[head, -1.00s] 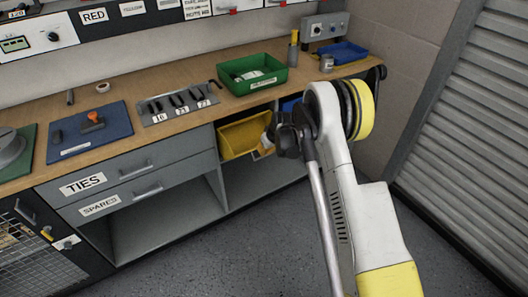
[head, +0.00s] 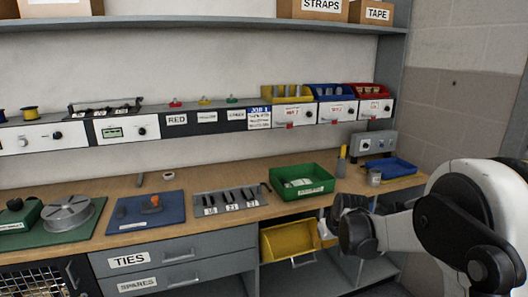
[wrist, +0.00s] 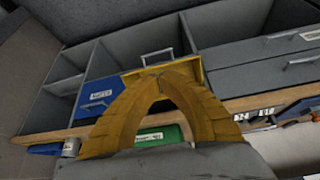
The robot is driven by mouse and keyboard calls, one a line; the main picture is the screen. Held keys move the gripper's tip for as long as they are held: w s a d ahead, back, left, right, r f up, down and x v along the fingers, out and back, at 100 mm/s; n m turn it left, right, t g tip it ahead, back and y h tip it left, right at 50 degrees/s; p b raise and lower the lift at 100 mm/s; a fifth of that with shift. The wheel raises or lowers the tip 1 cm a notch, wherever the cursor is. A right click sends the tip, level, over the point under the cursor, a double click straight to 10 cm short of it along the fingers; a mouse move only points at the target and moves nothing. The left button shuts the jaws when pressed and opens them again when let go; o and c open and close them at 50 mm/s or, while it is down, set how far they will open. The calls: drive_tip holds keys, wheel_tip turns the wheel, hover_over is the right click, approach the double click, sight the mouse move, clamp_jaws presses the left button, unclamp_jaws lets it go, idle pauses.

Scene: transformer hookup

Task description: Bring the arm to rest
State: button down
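My gripper (wrist: 152,76) shows in the wrist view as two curved yellow fingers whose tips meet. Nothing shows between them. Behind the fingertips is the yellow bin (wrist: 188,68) with its handle, partly covered by the fingers. In the head view my arm (head: 465,215) comes in from the right, with its dark wrist (head: 355,228) in front of the bench. The fingers cannot be made out there. The yellow bin (head: 288,241) sits in the open bay under the bench, left of my wrist.
The bench top (head: 165,185) holds a green tray (head: 303,181), a blue mat (head: 130,215), a tool rack (head: 228,203) and a blue tray (head: 392,166). A shelf with coloured bins (head: 330,92) runs above. A blue drawer (wrist: 98,96) shows in the wrist view.

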drive_tip(key=s+r+m, duration=0.1)
drive_tip(key=s+r, duration=1.1)
drive_tip(key=s, duration=0.6)
drive_tip(key=s+f+m+t+h, duration=0.1)
drive_tip(key=s, duration=1.5)
drive_tip(key=shift+s+m, duration=0.2)
drive_tip(key=shift+m, duration=0.1)
